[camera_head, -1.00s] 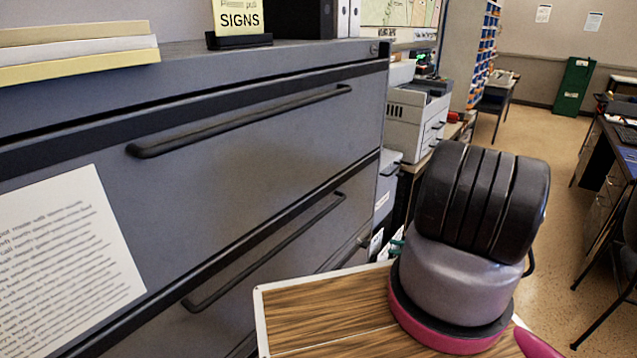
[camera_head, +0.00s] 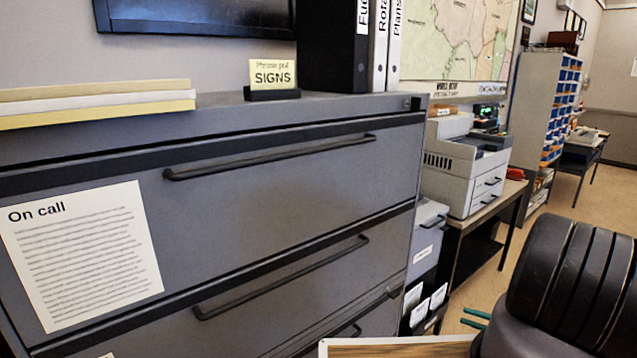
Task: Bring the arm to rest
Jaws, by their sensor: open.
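Part of my arm, a black ribbed joint (camera_head: 575,285) on a dark grey housing, shows at the lower right, cut off by the picture's edge. My gripper is not in view, so its jaws cannot be seen. Nothing held can be seen either.
A grey filing cabinet (camera_head: 300,185) with long handles fills the left and middle, close by. A printer (camera_head: 465,165) sits on a table beyond. Open floor (camera_head: 610,180) lies right.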

